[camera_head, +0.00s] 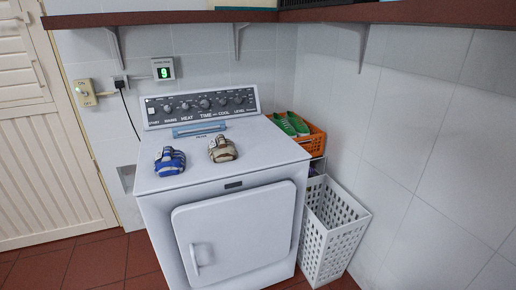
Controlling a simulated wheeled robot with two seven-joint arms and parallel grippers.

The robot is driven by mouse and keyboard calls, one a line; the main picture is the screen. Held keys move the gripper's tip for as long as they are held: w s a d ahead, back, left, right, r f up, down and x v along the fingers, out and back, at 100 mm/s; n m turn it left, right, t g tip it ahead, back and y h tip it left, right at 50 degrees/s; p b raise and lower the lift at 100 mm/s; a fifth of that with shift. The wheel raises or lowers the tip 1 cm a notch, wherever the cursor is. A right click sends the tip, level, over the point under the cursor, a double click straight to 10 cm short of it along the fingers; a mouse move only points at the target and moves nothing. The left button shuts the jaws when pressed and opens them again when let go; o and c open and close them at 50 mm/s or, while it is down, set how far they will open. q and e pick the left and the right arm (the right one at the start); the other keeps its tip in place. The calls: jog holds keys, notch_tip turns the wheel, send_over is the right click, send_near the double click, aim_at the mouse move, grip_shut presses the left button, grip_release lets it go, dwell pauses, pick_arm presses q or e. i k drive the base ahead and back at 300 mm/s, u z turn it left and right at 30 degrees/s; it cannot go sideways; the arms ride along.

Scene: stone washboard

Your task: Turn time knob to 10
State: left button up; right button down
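A white dryer (240,250) stands against the back wall with its front door shut. Its dark control panel (199,109) at the back of the top carries a row of several knobs above printed labels. The time knob (204,103) is the larger dark knob near the panel's middle, above the label TIME. Its pointer is too small to read. A small wall display (163,69) above the panel shows a green 9. Neither of my grippers is in view.
Blue-striped shoes (170,162) and tan shoes (222,149) sit on the dryer top. A blue item (199,128) lies before the panel. An orange basket (314,139) with green slippers and a white laundry basket (333,236) stand right. A shelf (160,18) runs overhead.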

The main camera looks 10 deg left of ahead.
aim_at(204, 104)
jog(key=z, duration=0.85)
jog(key=k, duration=0.4)
jog(key=u, duration=1.3)
